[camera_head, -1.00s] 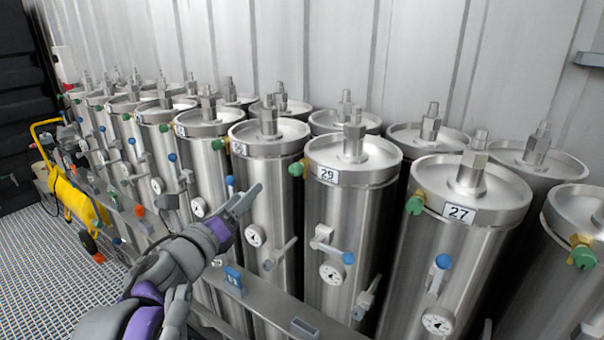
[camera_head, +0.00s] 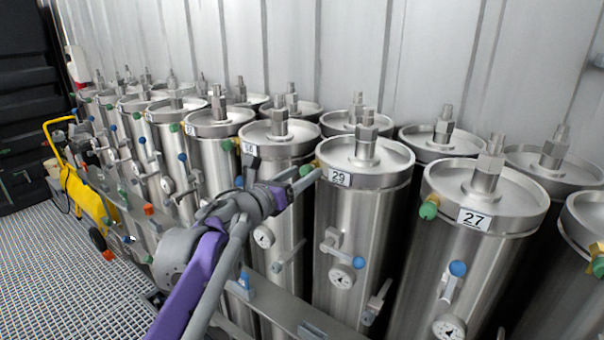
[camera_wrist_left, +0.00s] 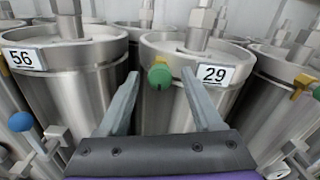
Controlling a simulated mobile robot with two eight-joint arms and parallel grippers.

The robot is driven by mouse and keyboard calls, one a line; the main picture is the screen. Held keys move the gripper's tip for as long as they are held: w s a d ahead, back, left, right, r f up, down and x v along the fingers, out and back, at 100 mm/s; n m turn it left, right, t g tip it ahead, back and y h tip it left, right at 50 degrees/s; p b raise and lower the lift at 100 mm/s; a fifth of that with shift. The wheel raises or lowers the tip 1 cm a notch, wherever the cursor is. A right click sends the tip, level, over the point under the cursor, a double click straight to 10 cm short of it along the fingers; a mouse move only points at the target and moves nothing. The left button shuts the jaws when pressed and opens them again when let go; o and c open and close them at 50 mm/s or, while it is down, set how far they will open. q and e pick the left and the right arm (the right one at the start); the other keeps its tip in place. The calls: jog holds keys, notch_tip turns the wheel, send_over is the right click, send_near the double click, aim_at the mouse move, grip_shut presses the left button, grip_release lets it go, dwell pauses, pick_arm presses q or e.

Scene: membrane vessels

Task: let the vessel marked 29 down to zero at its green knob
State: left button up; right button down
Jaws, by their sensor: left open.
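The vessel marked 29 (camera_head: 362,225) is a steel cylinder with a white number plate (camera_head: 340,178) near its top. Its green knob (camera_head: 306,170) is mostly hidden behind my left gripper in the head view. In the left wrist view the green knob (camera_wrist_left: 159,75) shows clearly, left of the 29 plate (camera_wrist_left: 215,74). My left gripper (camera_head: 286,172) is open and points at the knob. In the wrist view its fingertips lie on either side of the knob, with gaps; I cannot tell how deep the knob is between them. The vessel's pressure gauge (camera_head: 341,276) faces forward. My right gripper is not in view.
The vessel marked 27 (camera_head: 470,270) stands to the right with its own green knob (camera_head: 428,208). The vessel marked 56 (camera_wrist_left: 75,85) stands to the left. A blue-tipped lever (camera_head: 357,262) sticks out below. A yellow cart (camera_head: 85,195) stands far left by free grating floor (camera_head: 60,275).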

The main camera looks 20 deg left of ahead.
pick_arm(q)
jog(key=shift+w, duration=0.2)
jog(key=shift+c, duration=0.2)
grip_shut()
